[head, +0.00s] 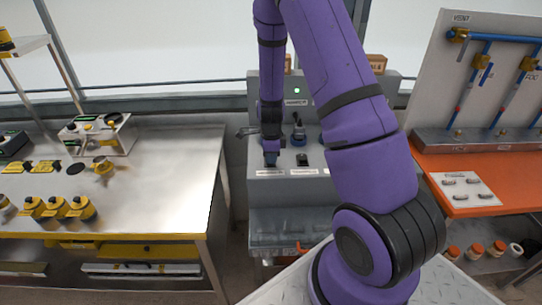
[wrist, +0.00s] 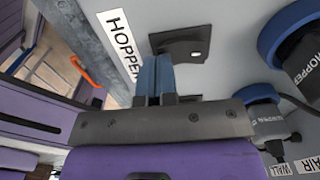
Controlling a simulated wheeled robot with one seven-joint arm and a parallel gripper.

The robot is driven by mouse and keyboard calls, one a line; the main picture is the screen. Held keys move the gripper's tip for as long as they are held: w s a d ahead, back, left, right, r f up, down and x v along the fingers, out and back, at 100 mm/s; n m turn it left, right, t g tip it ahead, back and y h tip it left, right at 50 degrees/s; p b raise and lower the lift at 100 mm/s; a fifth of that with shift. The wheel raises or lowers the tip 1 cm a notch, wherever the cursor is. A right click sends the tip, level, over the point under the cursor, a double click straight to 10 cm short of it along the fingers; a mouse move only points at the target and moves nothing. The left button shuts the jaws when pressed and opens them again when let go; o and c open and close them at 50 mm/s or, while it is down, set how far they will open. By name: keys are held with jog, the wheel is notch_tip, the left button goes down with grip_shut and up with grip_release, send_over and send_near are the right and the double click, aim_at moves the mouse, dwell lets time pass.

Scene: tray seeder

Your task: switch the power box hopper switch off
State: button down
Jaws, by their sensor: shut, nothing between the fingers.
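The power box (head: 322,86) is a grey upright panel with a sloped lower face, in the middle of the head view. My gripper (head: 271,161) is shut, pointing down at its left side, with nothing held. In the wrist view its blue fingertips (wrist: 155,62) are at the edge of a black switch plate (wrist: 180,45) beside a HOPPER label (wrist: 119,42). I cannot tell if they touch it. The fingers hide part of the plate, and the rocker's position is unclear. In the head view my gripper covers this switch.
Another black switch (head: 302,159) sits just right of my gripper. A plug (head: 298,130) stands behind it, and a blue-ringed plug (wrist: 298,55) marked HOPPER shows close by. A green light (head: 297,90) glows above. A steel table (head: 170,165) is left; an orange bench (head: 460,165) is right.

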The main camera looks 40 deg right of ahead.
jog(key=shift+s+f, duration=0.15)
jog(key=shift+f, duration=0.15)
jog(key=shift+r, duration=0.15)
jog(key=shift+r, duration=0.7)
jog(key=shift+r, duration=0.1)
